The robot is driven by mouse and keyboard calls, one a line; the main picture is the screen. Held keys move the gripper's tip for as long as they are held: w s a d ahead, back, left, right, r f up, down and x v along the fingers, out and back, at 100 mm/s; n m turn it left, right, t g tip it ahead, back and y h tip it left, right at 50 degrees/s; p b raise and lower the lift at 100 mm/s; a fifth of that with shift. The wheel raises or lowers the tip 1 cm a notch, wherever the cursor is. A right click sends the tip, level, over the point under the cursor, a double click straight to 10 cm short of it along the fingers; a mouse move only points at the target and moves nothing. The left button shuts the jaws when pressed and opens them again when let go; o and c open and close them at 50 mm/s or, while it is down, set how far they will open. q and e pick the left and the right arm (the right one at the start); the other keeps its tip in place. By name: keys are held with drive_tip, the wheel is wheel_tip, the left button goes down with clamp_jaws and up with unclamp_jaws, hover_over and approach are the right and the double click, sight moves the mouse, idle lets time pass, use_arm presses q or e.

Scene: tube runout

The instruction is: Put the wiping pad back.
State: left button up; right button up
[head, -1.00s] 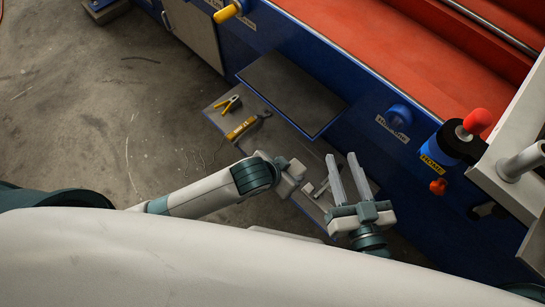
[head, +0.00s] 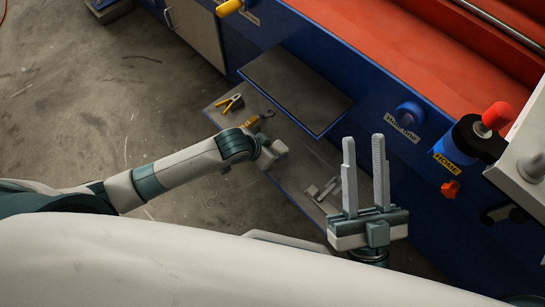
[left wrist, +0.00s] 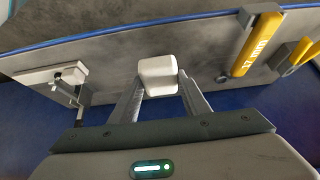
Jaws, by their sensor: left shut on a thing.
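The wiping pad (left wrist: 157,76) is a small white block in the left wrist view. My left gripper (left wrist: 158,92) is shut on it, with one finger on each side. In the head view my left gripper (head: 272,154) points down over the lower grey shelf (head: 300,165), and its own body hides the pad there. I cannot tell whether the pad touches the shelf. My right gripper (head: 366,175) is open and empty, fingers pointing up the picture, to the right of the shelf.
A yellow wrench (left wrist: 257,42) and yellow-handled pliers (head: 231,102) lie at one end of the lower shelf. A metal tool (head: 323,189) lies toward the other end. A dark upper shelf (head: 297,90) overhangs the back. Knobs (head: 409,115) stick out of the blue machine front.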

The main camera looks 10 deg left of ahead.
drive_tip(key=shift+r, duration=0.1)
